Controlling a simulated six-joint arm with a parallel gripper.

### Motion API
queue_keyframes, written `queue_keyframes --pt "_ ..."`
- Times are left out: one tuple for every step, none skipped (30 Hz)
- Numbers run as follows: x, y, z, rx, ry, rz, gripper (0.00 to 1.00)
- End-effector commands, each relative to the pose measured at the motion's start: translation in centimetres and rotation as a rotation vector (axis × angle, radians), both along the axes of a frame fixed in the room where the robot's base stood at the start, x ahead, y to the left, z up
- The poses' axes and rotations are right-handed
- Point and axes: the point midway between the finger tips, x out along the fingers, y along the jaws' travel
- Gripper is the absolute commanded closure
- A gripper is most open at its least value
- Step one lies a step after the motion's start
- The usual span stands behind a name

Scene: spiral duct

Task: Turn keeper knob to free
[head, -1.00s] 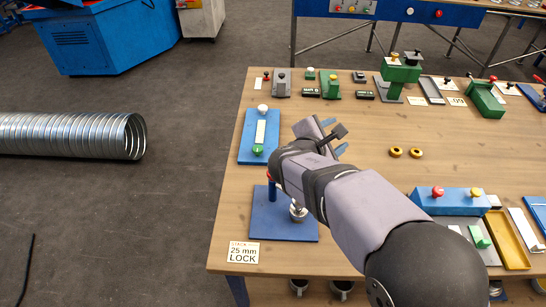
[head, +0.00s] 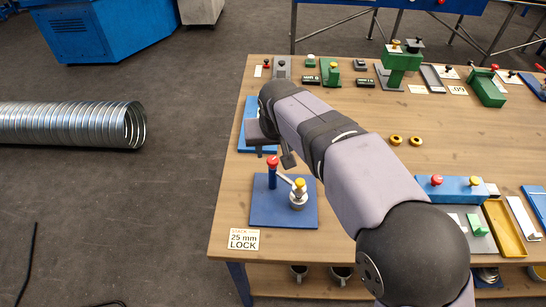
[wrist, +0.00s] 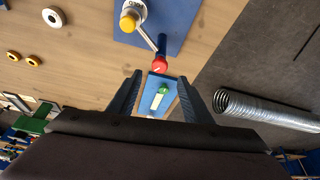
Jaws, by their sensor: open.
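The red knob (head: 273,161), which I take for the keeper knob, tops a short blue post on a blue base plate (head: 258,211). A silver lever runs from beside it to a yellow-topped metal fitting (head: 299,189). In the wrist view the red knob (wrist: 159,65) shows a pale mark just past my fingertips. My gripper (wrist: 160,76) is open and empty. In the head view my gripper (head: 270,148) hangs over the front part of the blue slotted panel, behind the red knob and apart from it. The panel's green knob (wrist: 164,89) shows between the fingers.
A card reading "25 mm LOCK" (head: 230,239) lies at the table's front left corner. Two yellow rings (head: 405,140) lie mid-table. Green and grey fixtures (head: 398,64) line the back. A spiral duct (head: 70,125) lies left of the table. Bare wood lies right of the base plate.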

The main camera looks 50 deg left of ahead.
Motion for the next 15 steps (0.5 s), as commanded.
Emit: queue_keyframes --pt "0.0 0.0 0.0 0.001 0.001 -0.007 0.55" --pt "0.0 0.0 0.0 0.001 0.002 -0.009 0.55" --pt "0.0 0.0 0.0 0.002 0.002 -0.010 0.55" --pt "0.0 0.0 -0.1 0.001 0.003 -0.010 0.55" --pt "0.1 0.0 -0.2 0.001 0.003 -0.010 0.55" --pt "0.1 0.1 -0.3 -0.001 0.002 -0.009 0.55" --pt "0.1 0.1 -0.5 -0.001 0.002 -0.009 0.55" --pt "0.2 0.1 -0.6 -0.002 0.003 -0.008 0.55" --pt "0.3 0.2 -0.9 -0.002 0.002 -0.009 0.55" --pt "0.3 0.3 -1.1 -0.002 0.002 -0.009 0.55" --pt "0.4 0.4 -1.5 -0.003 0.003 -0.009 0.55" --pt "0.5 0.5 -1.9 -0.004 0.003 -0.008 0.55" --pt "0.6 0.6 -2.3 -0.003 0.002 -0.008 0.55" --pt "0.7 0.8 -2.6 -0.003 0.002 -0.008 0.55" --pt "0.8 0.9 -3.1 -0.004 0.003 -0.008 0.55"
